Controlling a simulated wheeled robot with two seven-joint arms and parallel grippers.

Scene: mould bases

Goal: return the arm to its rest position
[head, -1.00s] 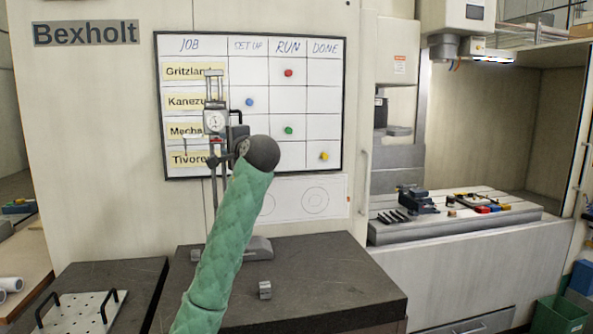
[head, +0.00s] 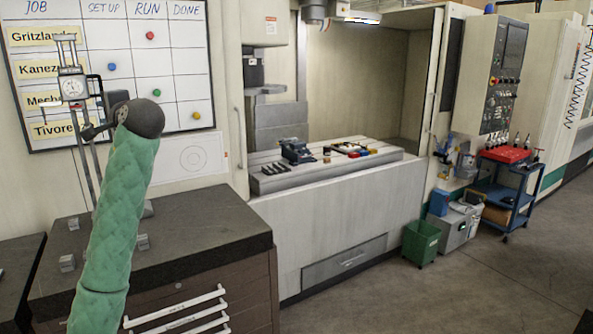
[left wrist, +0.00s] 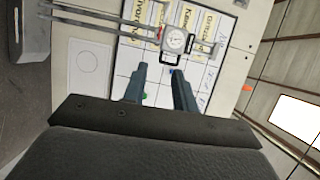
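My left arm, in a green quilted sleeve, rises from the bottom left of the head view to a dark rounded wrist (head: 140,117). Its gripper is mostly hidden behind that wrist. In the left wrist view the left gripper (left wrist: 156,69) has its two dark fingers apart, with the whiteboard showing between them and nothing held. A height gauge with a round dial (head: 72,88) stands close behind the wrist in the head view. It also shows beyond the fingers in the left wrist view (left wrist: 175,40). I cannot tell the gap between them. My right gripper is not in view.
A dark-topped drawer cabinet (head: 210,232) bears small metal blocks (head: 67,262). A whiteboard (head: 180,75) hangs behind. The machine's table (head: 350,165) is at centre. A green bin (head: 420,243) and a blue cart (head: 505,190) stand right. The floor at front right is mostly clear.

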